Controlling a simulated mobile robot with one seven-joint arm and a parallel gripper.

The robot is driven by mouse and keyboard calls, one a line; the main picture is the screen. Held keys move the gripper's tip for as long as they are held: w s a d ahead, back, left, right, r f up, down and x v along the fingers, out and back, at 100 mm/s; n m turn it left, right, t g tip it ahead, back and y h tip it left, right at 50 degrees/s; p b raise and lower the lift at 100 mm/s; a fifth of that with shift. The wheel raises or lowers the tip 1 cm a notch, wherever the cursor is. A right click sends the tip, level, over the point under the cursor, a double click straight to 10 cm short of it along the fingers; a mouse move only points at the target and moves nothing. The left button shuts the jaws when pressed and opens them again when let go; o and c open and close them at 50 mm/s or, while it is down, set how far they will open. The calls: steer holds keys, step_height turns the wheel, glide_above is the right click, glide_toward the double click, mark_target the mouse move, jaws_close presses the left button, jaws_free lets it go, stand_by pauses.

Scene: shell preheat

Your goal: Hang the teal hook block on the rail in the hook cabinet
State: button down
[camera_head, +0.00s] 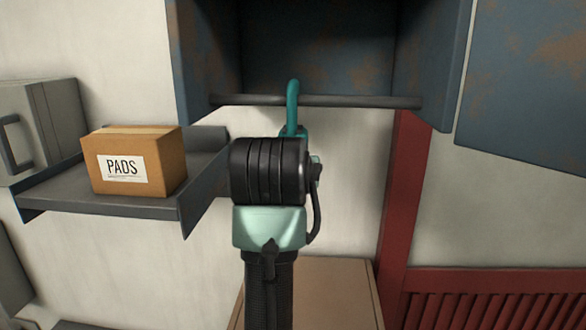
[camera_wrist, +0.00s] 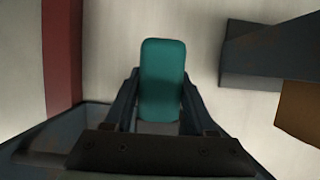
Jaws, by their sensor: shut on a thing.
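The teal hook block (camera_head: 293,92) shows in the head view with its hook end up, at the dark rail (camera_head: 360,102) along the front of the cabinet's bottom edge. The hook's curve rises above the rail and overlaps it in the picture; I cannot tell whether it touches. My arm hides most of the block's lower body. In the wrist view my gripper (camera_wrist: 160,100) is shut on the teal block (camera_wrist: 162,65), with a finger on each side. The blue, rusty hook cabinet (camera_head: 190,60) is open above.
A cardboard box marked PADS (camera_head: 135,165) sits on a grey shelf (camera_head: 110,205) at left. A grey case (camera_head: 35,130) is beside it. The open cabinet door (camera_head: 525,90) hangs at right. A red post (camera_head: 405,190) stands below the cabinet's right side. A brown box (camera_head: 335,290) is low behind my arm.

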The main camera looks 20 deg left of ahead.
steer(key=shift+r, duration=0.1)
steer(key=shift+c, duration=1)
jaws_free()
steer(key=shift+o, duration=0.3)
steer(key=b+v, duration=0.5)
steer(key=v, duration=0.8)
steer(key=d+f+m+t+h+b, duration=0.1)
steer(key=d+f+m+t+b, duration=0.1)
steer(key=d+t+b, duration=0.55)
steer(key=s+d+r+m+t+h+b, duration=0.1)
steer(key=s+d+r+t+h+b, duration=0.1)
steer(key=s+d+t, duration=0.5)
steer(key=s+d+b, duration=0.1)
steer(key=s, duration=0.2)
steer(key=shift+h+b, duration=0.3)
steer(key=shift+h, duration=0.1)
